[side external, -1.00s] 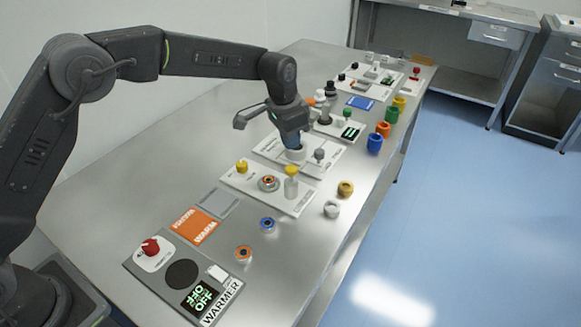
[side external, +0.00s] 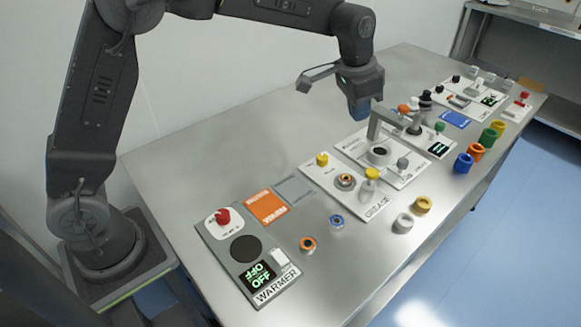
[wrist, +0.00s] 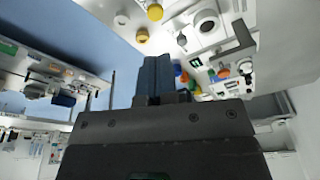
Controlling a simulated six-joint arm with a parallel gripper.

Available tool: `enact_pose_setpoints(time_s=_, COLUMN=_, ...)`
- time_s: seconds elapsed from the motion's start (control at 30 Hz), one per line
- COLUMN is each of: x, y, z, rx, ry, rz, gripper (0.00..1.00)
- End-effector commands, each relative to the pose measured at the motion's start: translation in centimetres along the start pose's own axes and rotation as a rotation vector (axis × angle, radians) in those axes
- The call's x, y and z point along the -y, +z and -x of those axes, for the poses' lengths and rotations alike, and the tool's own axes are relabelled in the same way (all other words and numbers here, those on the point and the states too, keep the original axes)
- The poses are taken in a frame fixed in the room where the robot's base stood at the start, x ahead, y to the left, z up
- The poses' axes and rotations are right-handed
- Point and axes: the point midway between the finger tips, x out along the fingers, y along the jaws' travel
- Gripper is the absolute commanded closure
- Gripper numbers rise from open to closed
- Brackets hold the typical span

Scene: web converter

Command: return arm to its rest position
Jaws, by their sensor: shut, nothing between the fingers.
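My gripper (side external: 360,112) is raised above the bench, over the back of the middle stations, with its blue fingers pointing down. In the wrist view the two blue fingers (wrist: 153,75) are pressed together with nothing between them. My gripper is empty. Just below and right of it in the side view is a station with a grey arch (side external: 386,122) and a dark-centred round fixture (side external: 378,154). The fingertips look close to the arch, and I cannot tell the exact gap.
The steel bench (side external: 235,150) carries the warmer panel (side external: 247,250), with a red knob, at the front left. The grease plate (side external: 345,190) stands in the middle. Blue (side external: 463,163), orange and green rings line the right edge. The bench's back left is clear.

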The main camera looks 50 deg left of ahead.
Motion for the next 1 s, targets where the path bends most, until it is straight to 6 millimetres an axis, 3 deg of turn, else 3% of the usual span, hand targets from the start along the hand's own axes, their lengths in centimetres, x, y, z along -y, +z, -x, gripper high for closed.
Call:
enact_pose_setpoints(time_s=0.03, x=0.1, y=1.5, z=2.2, rx=-0.021, ry=-0.01, rz=0.025, gripper=1.0)
enact_pose_setpoints(time_s=0.2, x=0.1, y=6.9, z=7.3, rx=-0.074, ry=-0.038, rz=0.109, gripper=1.0)
enact_pose_setpoints(time_s=0.4, x=-0.7, y=14.3, z=11.1, rx=-0.138, ry=-0.071, rz=0.206, gripper=1.0)
enact_pose_setpoints(time_s=0.53, x=-1.6, y=19.3, z=12.2, rx=-0.18, ry=-0.091, rz=0.267, gripper=1.0)
enact_pose_setpoints(time_s=0.7, x=-2.9, y=25.0, z=12.0, rx=-0.23, ry=-0.113, rz=0.342, gripper=1.0)
enact_pose_setpoints(time_s=0.83, x=-3.6, y=27.9, z=11.2, rx=-0.258, ry=-0.124, rz=0.381, gripper=1.0)
enact_pose_setpoints(time_s=1.0, x=-4.0, y=29.5, z=10.6, rx=-0.272, ry=-0.13, rz=0.403, gripper=1.0)
